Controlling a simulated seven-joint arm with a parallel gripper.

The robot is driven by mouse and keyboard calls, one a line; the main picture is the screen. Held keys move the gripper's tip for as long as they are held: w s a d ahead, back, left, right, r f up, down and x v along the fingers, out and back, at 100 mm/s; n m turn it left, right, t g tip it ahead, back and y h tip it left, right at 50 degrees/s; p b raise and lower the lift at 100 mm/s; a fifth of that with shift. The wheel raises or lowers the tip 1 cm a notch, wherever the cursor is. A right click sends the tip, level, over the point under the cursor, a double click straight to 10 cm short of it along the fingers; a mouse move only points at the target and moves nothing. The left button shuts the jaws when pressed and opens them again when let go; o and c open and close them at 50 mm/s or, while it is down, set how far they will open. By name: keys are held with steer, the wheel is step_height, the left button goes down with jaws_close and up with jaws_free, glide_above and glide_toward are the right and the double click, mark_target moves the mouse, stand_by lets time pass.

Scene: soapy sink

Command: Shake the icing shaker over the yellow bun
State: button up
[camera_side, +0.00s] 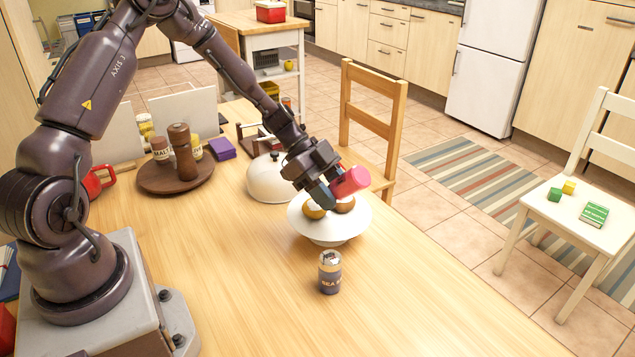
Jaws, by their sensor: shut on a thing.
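My gripper (328,191) is shut on a pink-red shaker (352,181), which I take to be the icing shaker. The shaker is tilted well over and held above the white bowl (329,233). A yellow bun (313,210) sits in the left part of the bowl, partly hidden by my gripper. A brown bun (345,204) sits to its right, below the shaker. The shaker is nearer to the brown bun in the picture. I cannot tell whether anything falls from it.
A can-like "SEA" shaker (329,272) stands in front of the bowl. A white dome (268,180) is close behind left. A round wooden tray (176,181) holds a pepper mill (183,150) and jars. The table's front middle is clear.

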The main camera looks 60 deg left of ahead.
steer(key=s+d+f+m+g+y, duration=0.1)
steer(key=d+f+m+g+y, duration=0.1)
steer(key=d+m+g+y, duration=0.3)
steer(key=a+r+y, duration=0.1)
steer(key=r, duration=0.1)
steer(key=w+a+r+n+t+y, duration=0.1)
steer(key=a+r+n+y, duration=0.1)
steer(key=r, duration=0.1)
steer(key=shift+w+a+r+t+y, duration=0.1)
steer(key=shift+w+r+t+y, duration=0.2)
steer(key=shift+w, duration=0.05)
steer(key=a+r+n+g+y, duration=0.1)
steer(key=a+r+n+y, duration=0.15)
steer(key=a+n, duration=0.2)
step_height(320, 180, up, 8)
steer(key=g+y, duration=0.7)
steer(key=y, duration=0.7)
glide_above(342, 179)
steer(key=w+a, duration=0.3)
steer(key=shift+a+f+m, duration=0.1)
steer(key=shift+m, duration=0.15)
steer(key=shift+s, duration=0.1)
